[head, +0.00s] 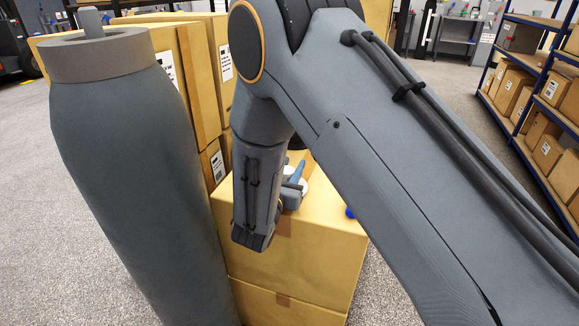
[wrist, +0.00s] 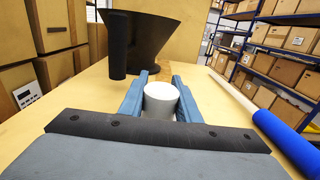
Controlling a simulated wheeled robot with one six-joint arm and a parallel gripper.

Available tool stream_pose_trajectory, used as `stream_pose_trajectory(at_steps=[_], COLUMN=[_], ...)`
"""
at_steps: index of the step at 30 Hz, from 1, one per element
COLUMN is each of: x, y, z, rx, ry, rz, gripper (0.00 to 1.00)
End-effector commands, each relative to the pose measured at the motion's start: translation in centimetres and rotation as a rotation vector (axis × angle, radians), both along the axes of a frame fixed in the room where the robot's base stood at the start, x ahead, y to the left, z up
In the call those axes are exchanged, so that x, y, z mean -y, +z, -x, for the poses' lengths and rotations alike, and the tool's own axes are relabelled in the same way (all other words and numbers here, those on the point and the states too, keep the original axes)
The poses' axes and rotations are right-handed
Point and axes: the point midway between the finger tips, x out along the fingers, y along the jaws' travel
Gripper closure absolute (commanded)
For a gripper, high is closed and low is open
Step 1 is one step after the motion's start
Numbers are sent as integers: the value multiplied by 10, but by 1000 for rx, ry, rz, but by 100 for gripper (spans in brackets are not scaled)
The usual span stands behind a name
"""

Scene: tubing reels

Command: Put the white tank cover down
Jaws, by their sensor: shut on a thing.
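The white tank cover (wrist: 161,99) shows in the wrist view as a short white cylinder with a flat top, between the two blue fingers of my gripper (wrist: 160,92). My gripper is shut on it. In the head view, my gripper (head: 294,178) is mostly hidden behind my arm, low over the top of a cardboard box (head: 330,222). A little white shows beside the fingers there. I cannot tell whether the cover's underside touches the box top.
A black scoop or funnel-like vessel with a handle (wrist: 150,38) stands just beyond my gripper. A rod with a blue grip (wrist: 286,143) lies on the right. Stacked cartons (head: 185,75) stand behind, and blue shelving (head: 530,80) at the right. Bare box top lies between gripper and rod.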

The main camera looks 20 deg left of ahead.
Motion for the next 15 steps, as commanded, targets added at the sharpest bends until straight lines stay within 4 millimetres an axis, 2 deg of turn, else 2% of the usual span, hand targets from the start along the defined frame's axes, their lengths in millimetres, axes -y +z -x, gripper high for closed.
stream_pose_trajectory(at_steps=[4, 5, 7, 15], x=[0, 0, 0, 0], y=[-4, -3, -3, -3], z=[0, 0, 0, 0], rx=[0, 0, 0, 0], ry=[0, 0, 0, 0], rz=[0, 0, 0, 0], gripper=[92, 65, 53, 51])
